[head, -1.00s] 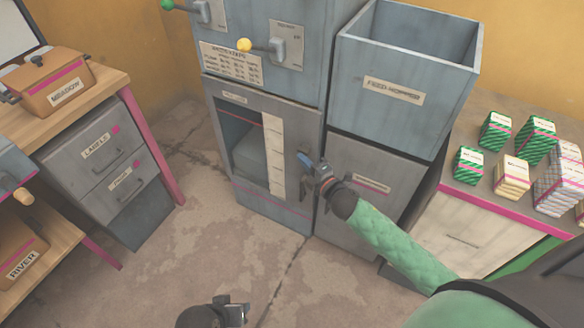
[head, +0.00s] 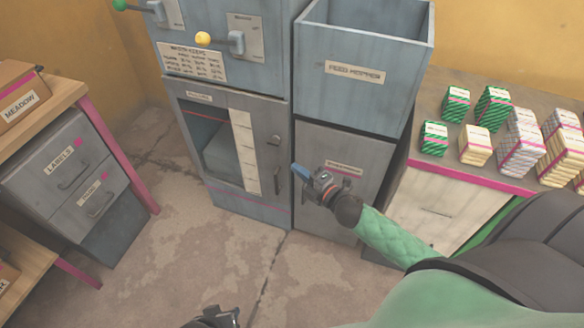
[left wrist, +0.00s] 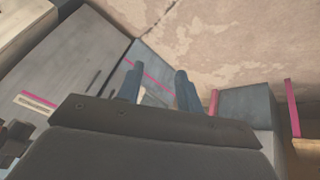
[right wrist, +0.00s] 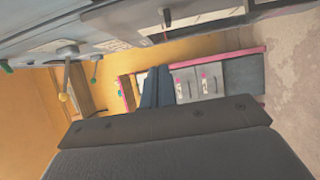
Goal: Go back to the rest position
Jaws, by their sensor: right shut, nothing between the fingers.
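My right gripper (head: 302,172) is in front of the press cabinet (head: 282,110), near the right edge of its windowed door (head: 265,125). It is shut and empty, and appears apart from the door's handle (head: 277,170). Its shut fingers also show in the right wrist view (right wrist: 153,88). My left gripper (head: 232,318) is low at the bottom edge of the head view, mostly cut off. In the left wrist view its two fingers (left wrist: 158,88) stand apart with nothing seen between them.
The feed hopper (head: 355,90) stands right of the press. A counter (head: 425,180) with several green, cream and white packets is at the right. A drawer cabinet (head: 50,185) and wooden shelves (head: 45,125) are at the left. The floor (head: 200,260) between is clear.

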